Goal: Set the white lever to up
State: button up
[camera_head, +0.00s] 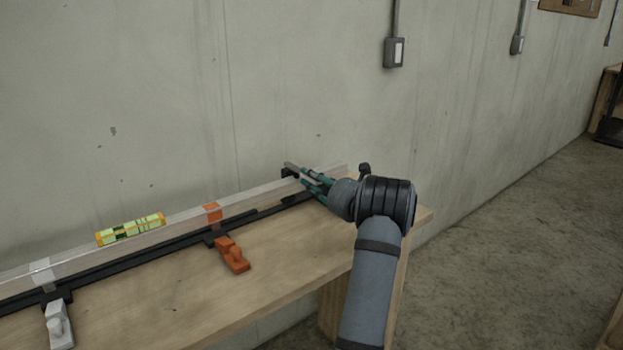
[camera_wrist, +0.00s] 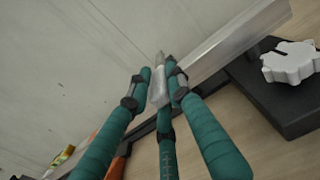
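The white lever (camera_head: 58,325) is at the lower left of the head view, on the black rail, beside a whitish marker (camera_head: 41,270). My gripper (camera_head: 305,178) is far to its right, near the rail's right end. In the wrist view its teal fingers (camera_wrist: 158,80) come close together beside the metal bar, with a pale grey piece between them. I cannot tell whether that piece is a fingertip or something held. A white knob (camera_wrist: 291,63) on a black block shows at the right of the wrist view; I cannot match it to the head view.
An orange lever (camera_head: 232,254) with an orange marker (camera_head: 212,213) sits between the white lever and my gripper. A yellow-green level (camera_head: 130,229) rests by the metal bar (camera_head: 180,221). The wooden bench (camera_head: 170,300) has clear room in front; the concrete wall is close behind.

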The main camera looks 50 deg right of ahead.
grip_shut()
jog(key=shift+r, duration=0.15)
